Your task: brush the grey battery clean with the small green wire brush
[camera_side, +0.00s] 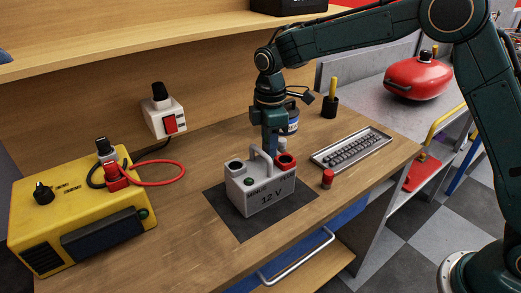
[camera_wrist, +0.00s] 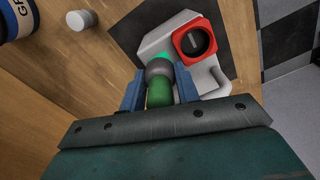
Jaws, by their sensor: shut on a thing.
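The grey battery (camera_side: 265,192), marked 12 V, stands upright with a carrying handle and a red cap at its right end. In the wrist view its light grey top and the red square cap (camera_wrist: 195,41) show. My gripper (camera_wrist: 159,88) is shut on the green handle of the small wire brush (camera_wrist: 158,95). The brush's grey head is over the battery beside the red cap, with a bright teal patch at its far edge; contact cannot be told. In the side view my gripper (camera_side: 271,146) is low behind the battery's handle, and the brush is hidden.
The battery stands on a dark mat (camera_side: 239,225) on the wooden bench. A yellow charger (camera_side: 30,225) with cables is left.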

